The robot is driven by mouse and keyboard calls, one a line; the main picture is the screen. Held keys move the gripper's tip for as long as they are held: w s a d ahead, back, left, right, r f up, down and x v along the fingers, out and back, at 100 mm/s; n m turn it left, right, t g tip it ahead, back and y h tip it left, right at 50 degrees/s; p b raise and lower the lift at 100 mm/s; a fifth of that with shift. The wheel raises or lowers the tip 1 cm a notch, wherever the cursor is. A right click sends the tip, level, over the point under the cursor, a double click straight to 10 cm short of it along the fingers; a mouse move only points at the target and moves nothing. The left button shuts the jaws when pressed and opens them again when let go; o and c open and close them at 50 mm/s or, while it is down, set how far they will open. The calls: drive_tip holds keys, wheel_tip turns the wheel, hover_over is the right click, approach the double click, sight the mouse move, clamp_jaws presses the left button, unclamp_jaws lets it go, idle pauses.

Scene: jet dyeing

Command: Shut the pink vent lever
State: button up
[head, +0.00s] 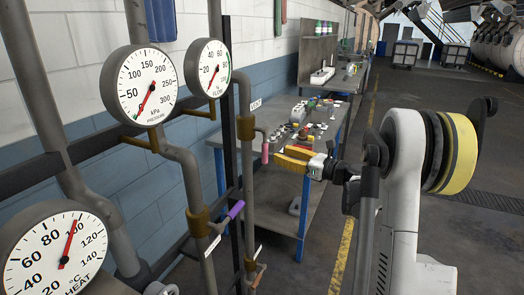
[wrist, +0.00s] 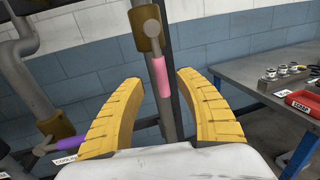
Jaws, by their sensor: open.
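The pink vent lever (head: 265,153) hangs downward from a brass valve (head: 245,127) on a vertical grey pipe in the head view. In the wrist view the pink lever (wrist: 162,76) points down from the brass valve (wrist: 146,30), centred ahead of my gripper. My gripper (head: 281,157) has yellow fingers and is near the lever, to its right in the head view. In the wrist view my gripper (wrist: 157,85) is open, with one finger on each side of the lever's line. I cannot tell whether either finger touches it.
A purple lever (head: 236,210) on another pipe is lower left; it also shows in the wrist view (wrist: 72,144). Gauges (head: 146,86) stand at left. A workbench (head: 308,160) with small parts is behind my gripper. Open floor (head: 420,105) lies at right.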

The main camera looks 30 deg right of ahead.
sight(265, 147)
drive_tip(key=b+x, duration=0.1)
drive_tip(key=x, duration=0.6)
drive_tip(key=shift+w+a, duration=0.1)
drive_tip(key=shift+w, duration=0.15)
clamp_jaws()
